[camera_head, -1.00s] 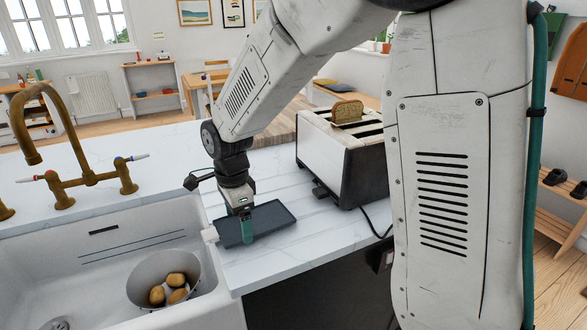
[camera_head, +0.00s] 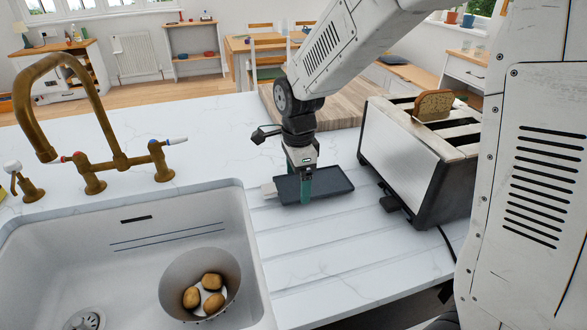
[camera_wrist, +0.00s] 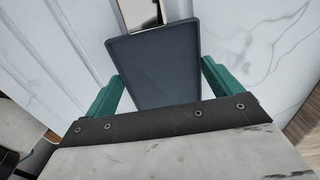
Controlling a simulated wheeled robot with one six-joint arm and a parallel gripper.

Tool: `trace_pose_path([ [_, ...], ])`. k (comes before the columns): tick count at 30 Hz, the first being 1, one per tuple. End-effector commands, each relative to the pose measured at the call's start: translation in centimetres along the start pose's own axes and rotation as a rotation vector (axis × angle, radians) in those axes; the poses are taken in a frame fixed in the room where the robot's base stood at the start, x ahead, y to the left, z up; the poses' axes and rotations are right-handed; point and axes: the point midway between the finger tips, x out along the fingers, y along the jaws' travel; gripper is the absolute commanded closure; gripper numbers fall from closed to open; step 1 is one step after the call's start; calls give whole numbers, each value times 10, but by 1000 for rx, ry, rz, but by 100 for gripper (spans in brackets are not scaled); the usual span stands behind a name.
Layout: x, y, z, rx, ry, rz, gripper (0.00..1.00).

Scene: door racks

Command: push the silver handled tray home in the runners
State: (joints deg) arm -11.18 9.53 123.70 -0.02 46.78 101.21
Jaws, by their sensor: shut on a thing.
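The dark grey tray (camera_head: 330,184) is flat and level at the drainer grooves of the counter, left of the toaster. Its pale silver handle (camera_head: 268,189) points left towards the sink; the handle also shows at the top of the wrist view (camera_wrist: 140,12). My gripper (camera_head: 303,190) reaches down over the tray. In the wrist view its green fingers (camera_wrist: 162,82) are shut on the tray's two long sides. I cannot tell whether the tray touches the counter. No runners are clearly visible; the toaster (camera_head: 415,155) hides its own far side.
The white sink (camera_head: 215,205) lies to the left, with a bowl (camera_head: 175,275) of potatoes in it. A brass tap (camera_head: 95,110) stands behind. A wooden board (camera_head: 335,112) lies behind my gripper. The front counter has free room.

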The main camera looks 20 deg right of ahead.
Motion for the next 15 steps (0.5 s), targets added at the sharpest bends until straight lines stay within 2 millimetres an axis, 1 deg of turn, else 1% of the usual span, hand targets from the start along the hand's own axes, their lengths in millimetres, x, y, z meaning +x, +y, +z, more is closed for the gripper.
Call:
trace_pose_path([
  [10,0,0,0,0,0,-1,34],
  [15,0,0,-8,1,0,-1,34],
])
